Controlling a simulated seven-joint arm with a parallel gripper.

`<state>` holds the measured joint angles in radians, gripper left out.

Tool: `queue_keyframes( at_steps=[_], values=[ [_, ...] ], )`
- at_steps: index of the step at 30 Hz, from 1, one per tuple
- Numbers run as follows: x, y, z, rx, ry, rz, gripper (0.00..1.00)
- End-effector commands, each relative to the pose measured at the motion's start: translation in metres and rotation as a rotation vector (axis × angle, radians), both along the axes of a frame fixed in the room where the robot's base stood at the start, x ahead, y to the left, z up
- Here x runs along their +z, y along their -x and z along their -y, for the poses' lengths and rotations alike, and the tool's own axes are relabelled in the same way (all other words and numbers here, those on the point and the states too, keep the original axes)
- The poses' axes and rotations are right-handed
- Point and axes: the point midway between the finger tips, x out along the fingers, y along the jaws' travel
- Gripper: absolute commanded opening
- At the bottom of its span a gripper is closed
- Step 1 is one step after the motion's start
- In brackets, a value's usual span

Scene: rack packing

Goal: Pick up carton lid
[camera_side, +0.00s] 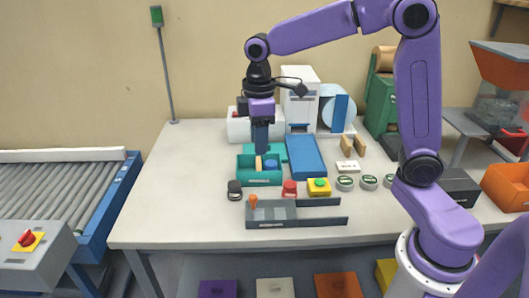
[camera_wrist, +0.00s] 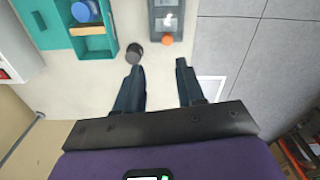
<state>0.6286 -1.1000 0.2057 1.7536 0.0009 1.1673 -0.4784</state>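A teal open carton (camera_side: 260,182) stands near the middle of the table; it also shows at the upper left of the wrist view (camera_wrist: 107,45). It holds a blue round item (camera_wrist: 85,11) and a tan block (camera_wrist: 88,30). A flat teal panel, which looks like the carton lid (camera_side: 279,150), adjoins its back side; it also shows in the wrist view (camera_wrist: 42,20). I cannot tell whether it is attached. My gripper (camera_side: 261,152) points down above the carton area in the side view. In the wrist view its fingers (camera_wrist: 158,68) are apart, with nothing between them.
A grey tray (camera_side: 270,212) with an orange knob (camera_side: 253,201) lies in front. The left tabletop is clear.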

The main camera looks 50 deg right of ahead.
Motion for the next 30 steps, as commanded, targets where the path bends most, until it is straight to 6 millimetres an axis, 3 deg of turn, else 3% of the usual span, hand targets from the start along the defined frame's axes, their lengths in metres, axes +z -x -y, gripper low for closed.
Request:
queue_keyframes(
  at_steps=[1,6,11,15,22,25,30],
  values=[
    [0.0,-0.021,0.008,-0.018,0.002,-0.002,0.38],
    [0.001,-0.081,0.044,-0.055,0.004,-0.005,0.38],
    [-0.002,-0.127,0.09,-0.089,0.006,-0.008,0.38],
    [-0.006,-0.159,0.137,-0.119,0.006,-0.01,0.38],
    [-0.014,-0.183,0.203,-0.153,0.006,-0.013,0.38],
    [-0.016,-0.186,0.217,-0.16,0.006,-0.013,0.38],
    [-0.026,-0.186,0.224,-0.162,0.006,-0.017,0.38]
  ],
)
